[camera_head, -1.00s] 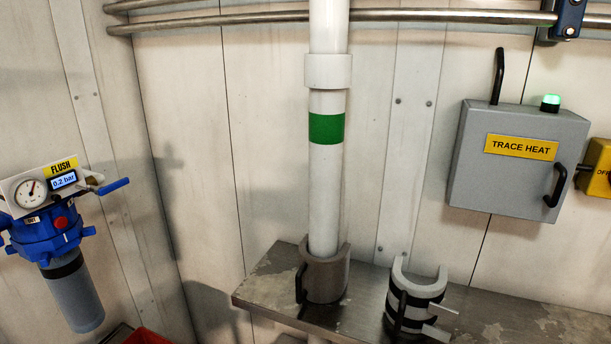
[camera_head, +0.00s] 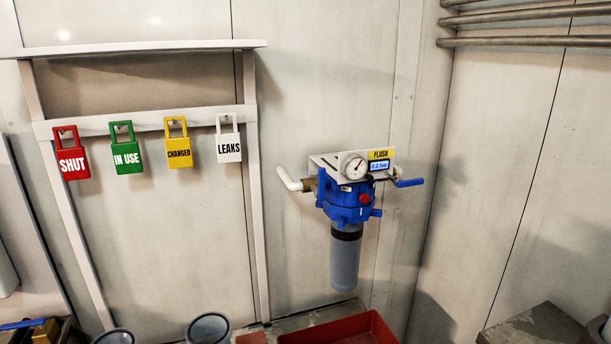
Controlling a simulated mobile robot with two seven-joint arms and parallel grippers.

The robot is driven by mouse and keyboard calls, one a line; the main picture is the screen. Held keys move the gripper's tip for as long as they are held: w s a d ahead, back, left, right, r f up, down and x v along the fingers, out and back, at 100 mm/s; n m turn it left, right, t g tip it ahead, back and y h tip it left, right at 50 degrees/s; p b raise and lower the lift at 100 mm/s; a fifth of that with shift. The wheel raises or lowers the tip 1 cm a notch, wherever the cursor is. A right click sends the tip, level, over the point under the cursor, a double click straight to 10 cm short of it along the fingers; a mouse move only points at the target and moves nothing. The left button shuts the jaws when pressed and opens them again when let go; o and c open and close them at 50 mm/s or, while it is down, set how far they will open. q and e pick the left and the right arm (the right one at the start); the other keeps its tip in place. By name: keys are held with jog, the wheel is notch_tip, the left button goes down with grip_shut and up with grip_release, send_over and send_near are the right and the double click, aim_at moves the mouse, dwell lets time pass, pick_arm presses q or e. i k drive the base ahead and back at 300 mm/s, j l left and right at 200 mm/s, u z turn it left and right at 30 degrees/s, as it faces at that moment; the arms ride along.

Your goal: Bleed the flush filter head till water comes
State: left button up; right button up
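The flush filter head (camera_head: 347,198) is blue and mounted on the wall right of centre. A grey filter bowl (camera_head: 345,262) hangs below it. A red button (camera_head: 365,198) sits on the head's front. Above it are a round gauge (camera_head: 356,168), a yellow FLUSH label (camera_head: 380,154) and a small display (camera_head: 379,166) that seems to read 0.2 bar. A blue-handled lever (camera_head: 408,183) sticks out to the right. A white pipe elbow (camera_head: 289,180) is on the left. No water shows at the head. Neither of my grippers is in view.
A rack holds red SHUT (camera_head: 73,162), green IN USE (camera_head: 126,157), yellow CHANGED (camera_head: 178,152) and white LEAKS (camera_head: 229,147) tags. A red tray (camera_head: 345,333) lies below the filter, with grey cups (camera_head: 209,328) to its left. A metal shelf edge (camera_head: 540,325) is at lower right.

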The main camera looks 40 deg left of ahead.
aim_at(364, 197)
jog(key=k+j+u, duration=0.1)
jog(key=u, duration=0.8)
